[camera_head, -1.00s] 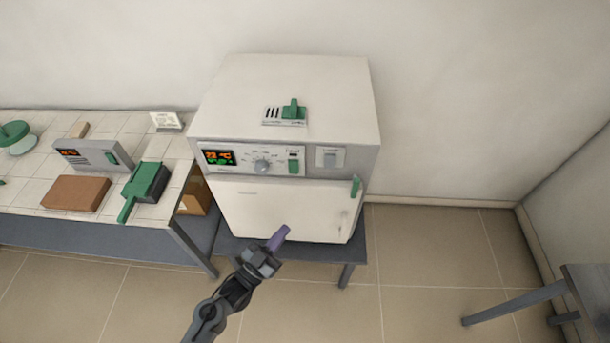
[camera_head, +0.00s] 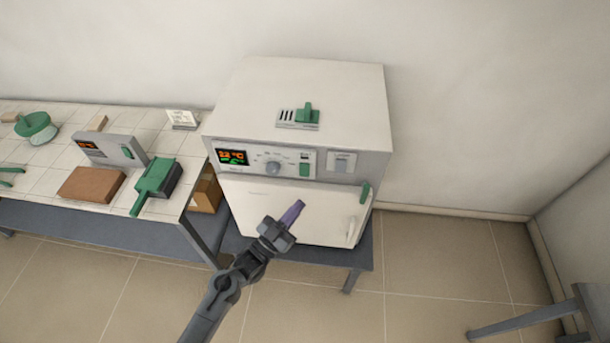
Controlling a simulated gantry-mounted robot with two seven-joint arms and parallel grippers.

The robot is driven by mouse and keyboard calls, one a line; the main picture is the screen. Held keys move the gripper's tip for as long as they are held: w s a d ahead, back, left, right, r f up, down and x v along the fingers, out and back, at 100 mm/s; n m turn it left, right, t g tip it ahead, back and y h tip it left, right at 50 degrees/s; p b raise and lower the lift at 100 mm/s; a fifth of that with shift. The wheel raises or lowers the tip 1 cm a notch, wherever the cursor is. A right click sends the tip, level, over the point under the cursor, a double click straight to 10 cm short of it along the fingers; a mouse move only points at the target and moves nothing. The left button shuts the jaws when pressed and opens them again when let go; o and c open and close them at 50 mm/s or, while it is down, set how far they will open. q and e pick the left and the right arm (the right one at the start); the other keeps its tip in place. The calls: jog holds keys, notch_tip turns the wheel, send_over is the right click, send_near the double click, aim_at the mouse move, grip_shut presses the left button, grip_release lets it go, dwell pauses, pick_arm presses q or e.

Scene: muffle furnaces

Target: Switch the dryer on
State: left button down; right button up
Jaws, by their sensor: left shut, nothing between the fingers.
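The dryer is a white box-shaped oven (camera_head: 305,88) on a low grey stand. Its grey front panel has a lit display (camera_head: 232,157) with red and green figures, a round knob (camera_head: 272,168), a green switch (camera_head: 305,168) and a pale rocker-like switch (camera_head: 342,161). The white door (camera_head: 280,200) below is closed, with a green-topped handle at its right. My left gripper (camera_head: 292,213) is shut and empty, its purple fingertips in front of the door and below the panel. I cannot tell whether it touches the door. My right gripper is not in view.
A green slider vent (camera_head: 300,115) sits on the oven's top. At left, a tiled bench (camera_head: 60,148) holds a small grey device (camera_head: 112,150), a brown block (camera_head: 92,184) and a green-handled brush-like tool (camera_head: 156,182). A grey table (camera_head: 560,310) stands at lower right.

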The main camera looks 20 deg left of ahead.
aim_at(304, 170)
pick_arm(q)
jog(key=w+b, duration=0.1)
jog(key=w, duration=0.1)
jog(key=w+a+b, duration=0.1)
jog(key=w+b, duration=0.1)
jog(key=w, duration=0.1)
jog(key=w+a+f+b, duration=0.1)
jog(key=w+b, duration=0.1)
jog(key=w, duration=0.1)
dwell(0.9)
dwell(0.7)
jog(key=shift+w, duration=0.15)
dwell(0.5)
jog(key=shift+w+b, duration=0.3)
jog(key=shift+b, duration=0.1)
jog(key=shift+w+a+f, duration=0.1)
jog(key=shift+w, duration=0.2)
dwell(0.6)
dwell(0.3)
